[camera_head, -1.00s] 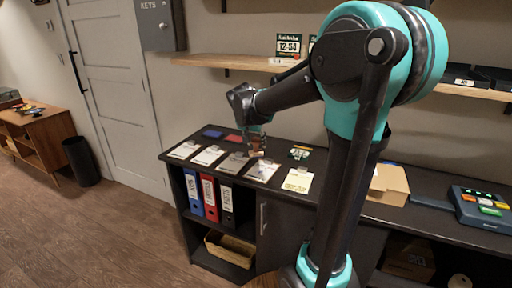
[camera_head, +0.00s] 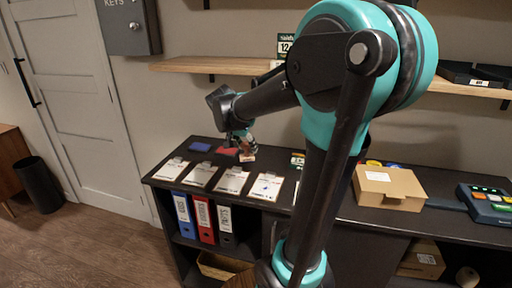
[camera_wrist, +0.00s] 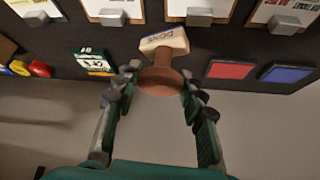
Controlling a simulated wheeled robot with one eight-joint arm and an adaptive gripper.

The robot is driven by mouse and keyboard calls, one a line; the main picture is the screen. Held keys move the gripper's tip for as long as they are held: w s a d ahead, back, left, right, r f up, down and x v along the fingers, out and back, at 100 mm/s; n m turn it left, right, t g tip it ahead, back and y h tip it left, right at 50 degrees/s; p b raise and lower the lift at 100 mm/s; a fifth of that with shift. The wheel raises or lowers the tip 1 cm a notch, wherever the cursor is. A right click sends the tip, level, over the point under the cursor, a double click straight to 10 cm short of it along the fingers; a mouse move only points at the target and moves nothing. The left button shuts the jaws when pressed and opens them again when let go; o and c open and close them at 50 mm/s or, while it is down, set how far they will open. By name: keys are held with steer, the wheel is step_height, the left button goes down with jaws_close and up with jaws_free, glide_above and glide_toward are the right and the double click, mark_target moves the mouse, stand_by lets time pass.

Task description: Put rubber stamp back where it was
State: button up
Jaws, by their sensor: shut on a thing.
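The rubber stamp (camera_wrist: 163,62) has a brown handle and a pale block with dark lettering. In the wrist view it is between the fingers of my gripper (camera_wrist: 152,98), which is shut on its round handle end. In the head view the stamp (camera_head: 247,157) shows small under my gripper (camera_head: 241,143), above the dark counter (camera_head: 330,212) behind the row of clipboards. I cannot tell whether its block touches the counter. A red ink pad (camera_wrist: 231,70) and a blue ink pad (camera_wrist: 287,74) lie to the right of the stamp in the wrist view, to its left in the head view.
Several clipboards (camera_head: 232,181) line the counter's front. A number card (camera_wrist: 92,62) lies beside the stamp. A cardboard box (camera_head: 389,187) and a button device (camera_head: 487,200) stand to the right. A wall shelf (camera_head: 220,66) runs above. Bare counter shows between the stamp and the red pad.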

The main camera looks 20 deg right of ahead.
steer(key=w+d, duration=0.8)
steer(key=w, duration=0.4)
step_height(320, 180, down, 6)
steer(key=shift+w+d+f, duration=0.1)
steer(key=shift+f, duration=0.1)
steer(key=shift+w+d+f, duration=0.1)
steer(key=shift+w+f, duration=0.05)
steer(key=shift+f, duration=0.2)
steer(key=o, duration=0.9)
steer(key=shift+f, duration=0.1)
steer(key=v, duration=1.2)
